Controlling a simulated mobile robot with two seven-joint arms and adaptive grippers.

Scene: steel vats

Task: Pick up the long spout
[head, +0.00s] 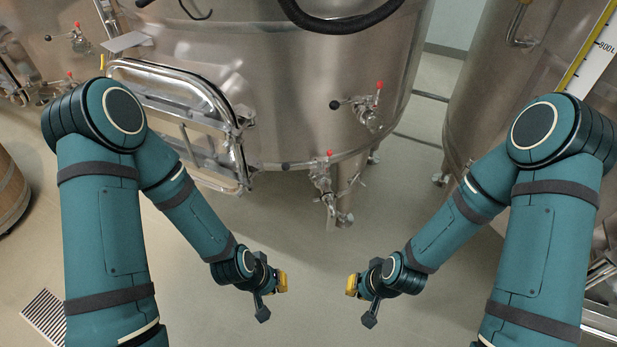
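No loose spout can be made out with certainty. A steel valve with a short downward outlet (338,215) is at the bottom of the middle vat, and I cannot tell if it is the long spout. My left gripper (274,288) is over the floor, below and left of that outlet, apart from it. My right gripper (358,290) is over the floor, below and slightly right of it, also apart. Each shows a yellow part and a dark part. Both are too small and foreshortened to tell open from shut. I see nothing held in either.
The middle steel vat (290,75) has a framed hatch (190,100) at left and a red-handled valve (368,108) at right. Another vat (470,90) stands at right. A wooden barrel (8,190) is at the left edge, near a floor grate (44,316). Floor between my arms is clear.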

